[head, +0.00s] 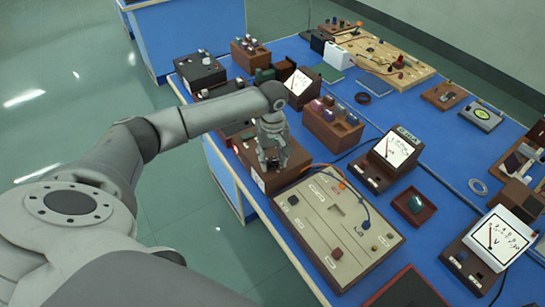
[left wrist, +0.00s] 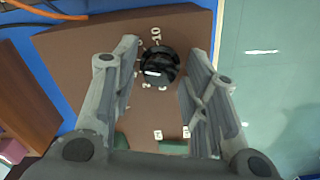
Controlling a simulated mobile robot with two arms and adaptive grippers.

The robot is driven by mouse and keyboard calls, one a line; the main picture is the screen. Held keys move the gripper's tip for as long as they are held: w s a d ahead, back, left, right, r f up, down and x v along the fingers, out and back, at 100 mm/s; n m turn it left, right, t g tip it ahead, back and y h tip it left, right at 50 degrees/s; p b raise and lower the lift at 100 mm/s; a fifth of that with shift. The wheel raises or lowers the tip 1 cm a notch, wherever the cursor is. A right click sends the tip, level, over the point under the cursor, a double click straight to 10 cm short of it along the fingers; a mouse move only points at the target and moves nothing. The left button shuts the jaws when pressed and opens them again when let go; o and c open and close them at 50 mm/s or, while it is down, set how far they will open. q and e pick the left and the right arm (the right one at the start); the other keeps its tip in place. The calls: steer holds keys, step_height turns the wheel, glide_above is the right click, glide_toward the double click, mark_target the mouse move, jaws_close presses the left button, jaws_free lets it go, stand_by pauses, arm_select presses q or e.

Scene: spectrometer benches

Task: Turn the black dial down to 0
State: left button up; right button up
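The black dial (left wrist: 160,65) is round with a white mark on it. It sits on the top face of a brown box (left wrist: 90,50), with small white number labels around it, one of which looks like 10. My left gripper (left wrist: 158,85) is open, with one finger on each side of the dial and a gap to it on both sides. In the head view, my left gripper (head: 270,160) points down over the brown box (head: 290,178) and hides most of the dial. My right gripper is not in view.
A beige panel board (head: 335,225) with wires lies in front of the box. A wooden block with bottles (head: 333,125) and analog meters (head: 392,150) stand to the right. Dark boxes (head: 200,72) stand farther back on the blue bench. Open floor (head: 60,70) is at the left.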

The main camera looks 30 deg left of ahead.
arm_select(q)
steer(key=c, duration=0.7)
steer(key=n+b, duration=0.3)
steer(key=n, duration=0.1)
steer(key=shift+f, duration=0.15)
steer(key=n+b, duration=0.3)
steer(key=n, duration=0.2)
steer(key=shift+n, duration=0.3)
steer(key=n+b, duration=0.1)
steer(key=n, duration=0.1)
steer(key=shift+n, duration=0.3)
steer(key=n+b, duration=0.1)
steer(key=n, duration=0.2)
steer(key=shift+n+b, duration=0.3)
steer(key=n, duration=0.2)
steer(key=n+b, duration=0.1)
steer(key=n, duration=0.2)
steer(key=shift+r+n, duration=0.2)
steer(key=shift+n, duration=0.1)
